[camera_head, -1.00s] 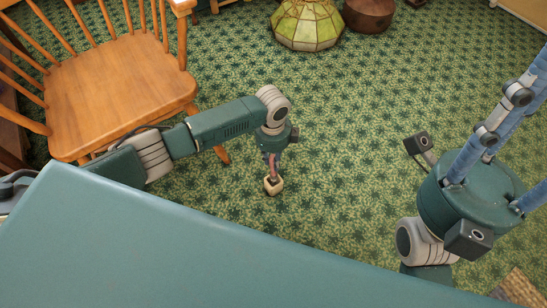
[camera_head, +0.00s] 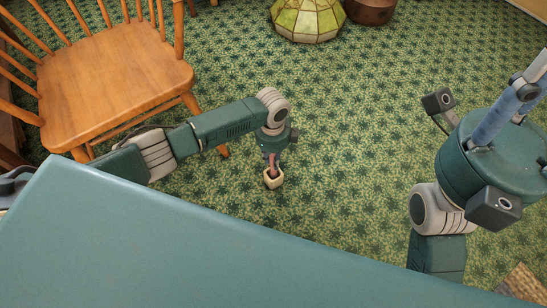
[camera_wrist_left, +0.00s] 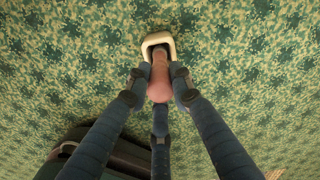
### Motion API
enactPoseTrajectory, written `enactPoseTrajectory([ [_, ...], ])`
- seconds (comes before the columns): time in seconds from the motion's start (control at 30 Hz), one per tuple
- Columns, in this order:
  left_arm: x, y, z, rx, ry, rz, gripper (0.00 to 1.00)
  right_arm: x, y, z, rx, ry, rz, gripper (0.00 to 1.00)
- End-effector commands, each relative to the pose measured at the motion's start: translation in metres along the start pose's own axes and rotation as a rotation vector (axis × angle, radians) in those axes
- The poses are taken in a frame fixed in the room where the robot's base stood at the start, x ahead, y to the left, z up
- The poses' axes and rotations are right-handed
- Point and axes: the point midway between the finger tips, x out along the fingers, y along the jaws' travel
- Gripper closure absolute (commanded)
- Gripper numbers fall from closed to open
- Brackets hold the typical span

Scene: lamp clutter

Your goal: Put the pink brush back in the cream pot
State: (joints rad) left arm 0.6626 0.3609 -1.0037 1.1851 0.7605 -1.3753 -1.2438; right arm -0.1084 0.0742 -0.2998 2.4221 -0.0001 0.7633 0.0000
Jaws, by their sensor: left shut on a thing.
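The pink brush (camera_wrist_left: 159,88) is between the fingers of my left gripper (camera_wrist_left: 160,74), which is shut on it. In the head view the brush (camera_head: 272,164) hangs down from my left gripper (camera_head: 272,156), its lower end at the mouth of the cream pot (camera_head: 273,182). The pot stands on the carpet and shows in the left wrist view as a cream rim (camera_wrist_left: 158,38) around the brush's far end. How deep the brush reaches is hidden. My right gripper (camera_head: 505,112) is at the right, its blue fingers pointing up and partly out of frame.
A wooden chair (camera_head: 115,83) stands at the upper left, near my left arm. A green glass lampshade (camera_head: 308,18) and a round brown object (camera_head: 370,10) are at the top. A woven item (camera_head: 522,284) lies at the lower right. The patterned carpet around the pot is clear.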

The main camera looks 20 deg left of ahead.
Motion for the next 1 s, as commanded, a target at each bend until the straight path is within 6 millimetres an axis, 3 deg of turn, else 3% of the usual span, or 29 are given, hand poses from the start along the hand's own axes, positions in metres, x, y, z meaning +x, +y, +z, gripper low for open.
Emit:
enactPoseTrajectory([
  [0.27, 0.0, 0.0, 0.0, 0.0, 0.0, 0.0, 1.0, 0.0, 0.0, 0.0, 0.0, 0.0, -0.001, 0.6],
  [0.3, 0.0, 0.0, 0.0, 0.0, 0.0, 0.0, 0.7, 0.0, 0.0, 0.0, 0.0, 0.0, -0.001, 0.6],
  [0.4, 0.0, 0.0, 0.0, 0.0, 0.0, 0.0, 0.56, 0.0, 0.0, 0.0, 0.0, 0.0, -0.001, 0.6],
  [0.77, -0.006, -0.001, 0.0, 0.0, 0.0, -0.001, 0.56, 0.0, -0.001, -0.001, 0.0, -0.002, -0.006, 0.6],
  [1.0, -0.049, -0.002, 0.001, 0.001, 0.0, -0.004, 0.56, 0.0, -0.001, 0.0, 0.0, -0.002, -0.003, 0.6],
])
